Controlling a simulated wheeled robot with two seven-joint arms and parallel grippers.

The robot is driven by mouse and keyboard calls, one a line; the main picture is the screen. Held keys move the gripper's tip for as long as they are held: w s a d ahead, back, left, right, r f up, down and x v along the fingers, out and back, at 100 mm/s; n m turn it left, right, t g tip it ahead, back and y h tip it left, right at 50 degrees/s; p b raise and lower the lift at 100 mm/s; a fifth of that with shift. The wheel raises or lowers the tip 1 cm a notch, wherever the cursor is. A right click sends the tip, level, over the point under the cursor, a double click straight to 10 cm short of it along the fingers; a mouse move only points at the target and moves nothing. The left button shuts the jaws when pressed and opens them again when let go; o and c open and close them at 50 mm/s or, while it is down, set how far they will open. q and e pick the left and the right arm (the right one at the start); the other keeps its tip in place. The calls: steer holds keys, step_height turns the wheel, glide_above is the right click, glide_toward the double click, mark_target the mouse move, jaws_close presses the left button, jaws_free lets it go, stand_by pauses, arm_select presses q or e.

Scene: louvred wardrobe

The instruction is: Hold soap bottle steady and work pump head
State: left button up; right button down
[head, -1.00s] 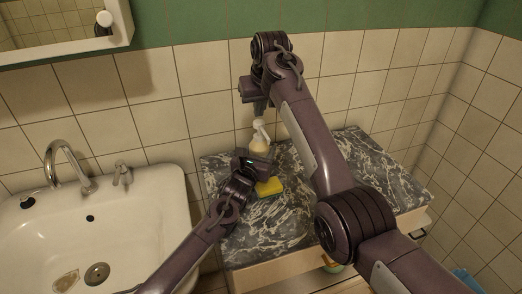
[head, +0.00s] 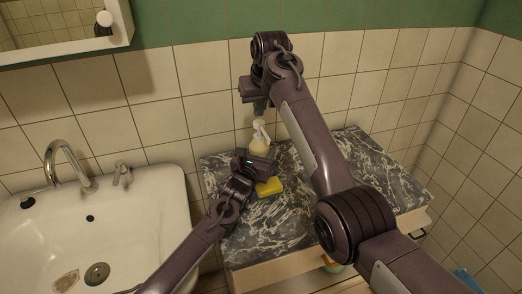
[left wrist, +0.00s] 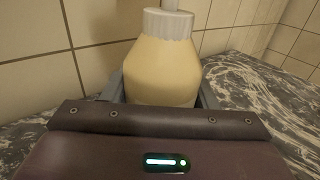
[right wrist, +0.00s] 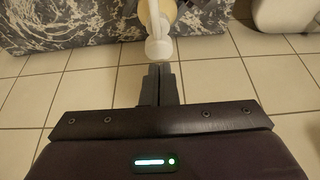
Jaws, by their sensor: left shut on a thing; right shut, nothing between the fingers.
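The soap bottle (head: 260,146), cream-yellow with a white collar and pump, stands upright on the marbled counter near the tiled wall. My left gripper (head: 257,161) is shut on the bottle body. In the left wrist view its fingers lie on both sides of the bottle (left wrist: 162,72). The white pump head (head: 259,126) points up; its top is out of the left wrist view. My right gripper (head: 259,108) is shut and empty, just above the pump head. In the right wrist view its fingertips (right wrist: 159,70) are close to the pump head (right wrist: 158,47); I cannot tell whether they touch.
A yellow sponge (head: 269,187) lies on the marbled counter (head: 250,238) in front of the bottle. A white sink (head: 140,225) with a tap is to the left. The tiled wall is close behind the bottle. The counter's right part is bare, under my right arm.

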mark_target(259, 121)
steer(key=shift+f, duration=0.1)
stand_by(0.4)
steer(key=shift+f, duration=1.4)
steer(key=shift+r, duration=1.4)
step_height(259, 121, up, 6)
stand_by(1.6)
